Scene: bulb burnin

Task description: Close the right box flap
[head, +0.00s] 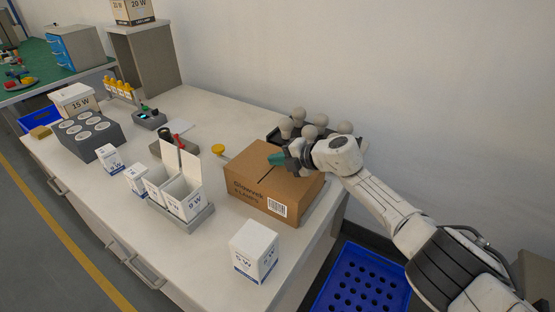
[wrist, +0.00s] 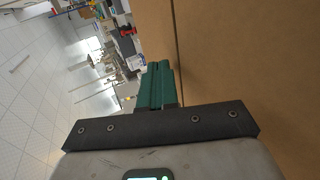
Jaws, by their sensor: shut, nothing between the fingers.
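The brown cardboard box (head: 258,197) stands on the right part of the white table, with printed text and a barcode label on its front. Its top looks flat, with a dark seam between the flaps. The right flap (head: 297,180) lies level or nearly so; I cannot tell whether it is fully down. My gripper (head: 276,159) is shut and empty, its green fingertips at the top of the box near the seam. In the wrist view the green fingers (wrist: 158,86) are together beside the cardboard (wrist: 245,60); whether they touch it is unclear.
A dark tray of bulbs (head: 310,128) sits behind the box. A white carton (head: 254,252) stands in front, and a grey holder (head: 188,222) with open white cartons is to the left. A blue crate (head: 362,283) is on the floor at right.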

